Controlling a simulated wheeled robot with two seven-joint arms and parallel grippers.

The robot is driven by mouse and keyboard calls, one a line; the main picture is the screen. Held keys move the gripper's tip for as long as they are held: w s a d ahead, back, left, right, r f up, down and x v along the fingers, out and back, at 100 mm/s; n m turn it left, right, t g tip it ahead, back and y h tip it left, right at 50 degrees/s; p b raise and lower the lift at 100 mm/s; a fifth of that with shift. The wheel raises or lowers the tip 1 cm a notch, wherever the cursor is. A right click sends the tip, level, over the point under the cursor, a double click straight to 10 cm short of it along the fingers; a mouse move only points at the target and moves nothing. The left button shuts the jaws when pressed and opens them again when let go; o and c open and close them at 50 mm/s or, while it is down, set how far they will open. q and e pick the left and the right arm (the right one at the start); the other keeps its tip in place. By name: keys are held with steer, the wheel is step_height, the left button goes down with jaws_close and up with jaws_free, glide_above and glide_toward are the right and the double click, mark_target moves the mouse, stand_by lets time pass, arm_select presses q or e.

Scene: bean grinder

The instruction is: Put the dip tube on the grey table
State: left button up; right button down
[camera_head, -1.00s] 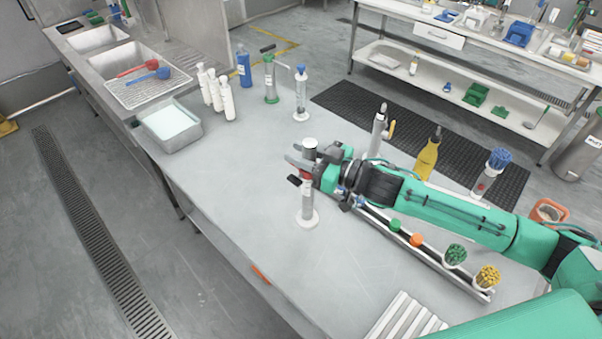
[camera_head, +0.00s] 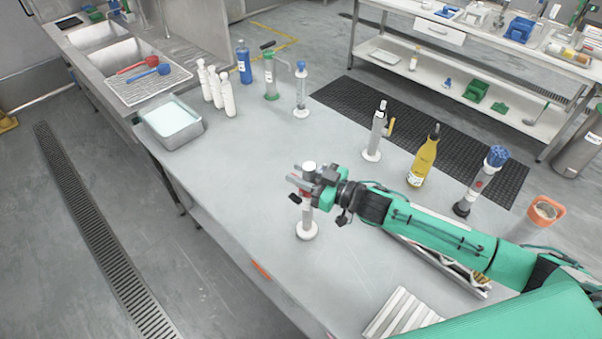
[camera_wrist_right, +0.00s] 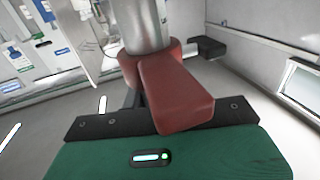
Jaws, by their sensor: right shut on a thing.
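In the head view my right gripper (camera_head: 308,188) is shut on an upright grey tube (camera_head: 308,212) with a red collar, a white cap and a round white base. The gripper holds it from the right, near its upper part. I cannot tell whether this is the dip tube, or whether its base touches the grey table (camera_head: 240,175). The right wrist view shows the silver cylinder (camera_wrist_right: 143,25) with its red collar and a red block (camera_wrist_right: 175,92) close in front of the gripper. My left gripper is not in view.
A metal tray (camera_head: 171,122) and white bottles (camera_head: 217,90) stand at the table's far left. A grey-handled pump (camera_head: 376,135), a yellow bottle (camera_head: 424,160) and a blue-topped tube (camera_head: 480,182) stand along the right side. The middle and front left are clear.

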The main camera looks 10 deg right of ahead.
steer(key=c, duration=1.1)
jaws_free()
steer(key=shift+r, duration=0.1)
steer(key=b+v, duration=0.4)
steer(key=v, duration=0.8)
steer(key=shift+r, duration=0.1)
